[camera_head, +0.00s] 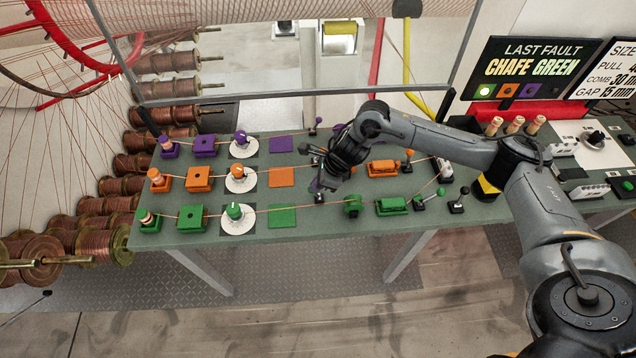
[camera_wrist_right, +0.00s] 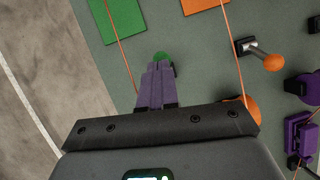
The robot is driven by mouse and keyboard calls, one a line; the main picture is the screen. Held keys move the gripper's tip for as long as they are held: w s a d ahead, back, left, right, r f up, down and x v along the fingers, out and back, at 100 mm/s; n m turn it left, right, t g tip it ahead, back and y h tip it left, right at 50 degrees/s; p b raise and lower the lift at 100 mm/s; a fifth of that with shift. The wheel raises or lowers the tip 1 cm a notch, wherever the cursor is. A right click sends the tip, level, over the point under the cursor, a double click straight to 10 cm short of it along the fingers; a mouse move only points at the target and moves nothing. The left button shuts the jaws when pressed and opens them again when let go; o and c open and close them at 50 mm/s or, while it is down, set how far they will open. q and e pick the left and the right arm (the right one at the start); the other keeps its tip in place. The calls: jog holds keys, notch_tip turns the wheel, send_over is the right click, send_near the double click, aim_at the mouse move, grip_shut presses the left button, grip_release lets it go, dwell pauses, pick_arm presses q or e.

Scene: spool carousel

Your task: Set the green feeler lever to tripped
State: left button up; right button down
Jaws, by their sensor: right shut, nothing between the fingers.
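The green knob (camera_wrist_right: 161,57) of a lever shows in the right wrist view just beyond my fingertips, partly hidden behind them. In the head view a small lever mount (camera_head: 319,198) on the green row lies just below the gripper; its knob is hard to make out there. My right gripper (camera_head: 319,186) is shut and empty, with its purple fingers (camera_wrist_right: 157,72) close together at the green knob. I cannot tell whether they touch it. My left gripper is not in view.
An orange-knobbed lever (camera_wrist_right: 264,58) stands beside, on the orange row. The green pad (camera_head: 282,216) lies left of the gripper and a green wheel (camera_head: 352,206) right of it. Threads run along the rows. Another green-knobbed lever (camera_head: 431,198) stands farther right on the table (camera_head: 330,228).

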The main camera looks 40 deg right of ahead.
notch_tip(320, 180, up, 10)
jog(key=s+p, duration=0.2)
jog(key=p, duration=0.4)
jog(key=shift+d, duration=0.4)
jog(key=shift+f, duration=0.2)
